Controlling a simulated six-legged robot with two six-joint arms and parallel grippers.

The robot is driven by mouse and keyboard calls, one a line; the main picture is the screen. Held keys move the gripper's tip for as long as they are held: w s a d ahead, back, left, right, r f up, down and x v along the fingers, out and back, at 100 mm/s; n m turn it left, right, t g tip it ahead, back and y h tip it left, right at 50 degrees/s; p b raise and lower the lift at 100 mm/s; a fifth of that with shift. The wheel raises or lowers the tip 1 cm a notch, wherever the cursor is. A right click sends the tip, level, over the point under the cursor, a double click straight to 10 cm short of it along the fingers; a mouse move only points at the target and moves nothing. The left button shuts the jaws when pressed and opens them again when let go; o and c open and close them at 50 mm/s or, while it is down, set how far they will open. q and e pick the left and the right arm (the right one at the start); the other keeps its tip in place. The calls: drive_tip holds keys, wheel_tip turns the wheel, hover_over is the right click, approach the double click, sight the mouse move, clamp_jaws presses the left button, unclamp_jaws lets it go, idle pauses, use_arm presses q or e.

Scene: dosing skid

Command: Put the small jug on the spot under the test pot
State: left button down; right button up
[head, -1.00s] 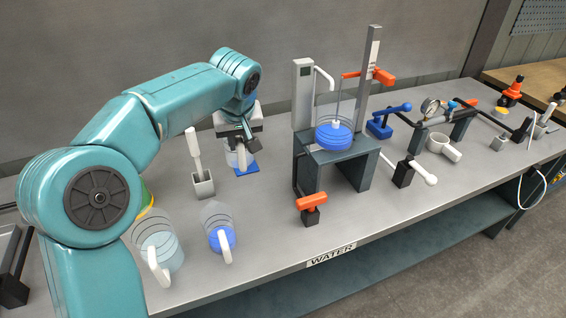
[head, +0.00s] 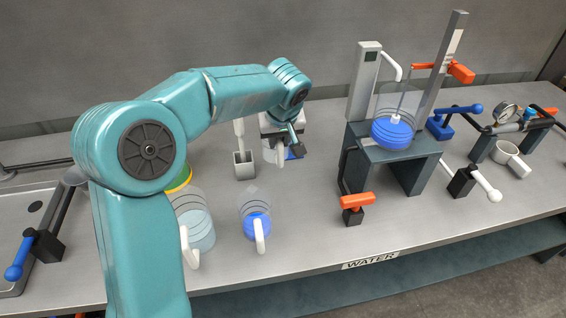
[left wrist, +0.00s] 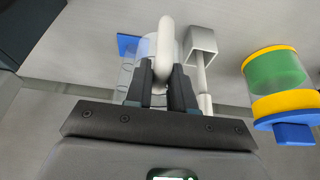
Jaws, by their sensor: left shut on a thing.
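My left gripper (head: 293,137) is shut on the white handle (left wrist: 165,50) of a small clear jug (head: 273,152). In the left wrist view the handle stands between the two dark fingers, and the clear body (left wrist: 138,75) shows behind and left of them. A blue square pad (head: 293,153) lies beside the jug, partly hidden by the gripper; it also shows in the left wrist view (left wrist: 128,44). I cannot tell whether the jug touches the bench. A clear pot with blue liquid (head: 393,130) stands on a dark stand (head: 408,158). My right gripper is out of view.
A large clear jug (head: 195,225) and a blue-filled jug (head: 256,222) stand nearer the front edge. An orange-handled valve (head: 356,202) sits before the stand. Bench between jug and stand is clear.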

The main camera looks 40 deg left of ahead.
sight(279, 163)
use_arm(q)
wheel_tip(279, 163, down, 8)
idle(0.4)
drive_tip(key=shift+f+b, duration=0.15)
drive_tip(key=shift+b, duration=0.3)
drive_tip(key=c, duration=1)
unclamp_jaws()
drive_tip(key=shift+o, duration=0.2)
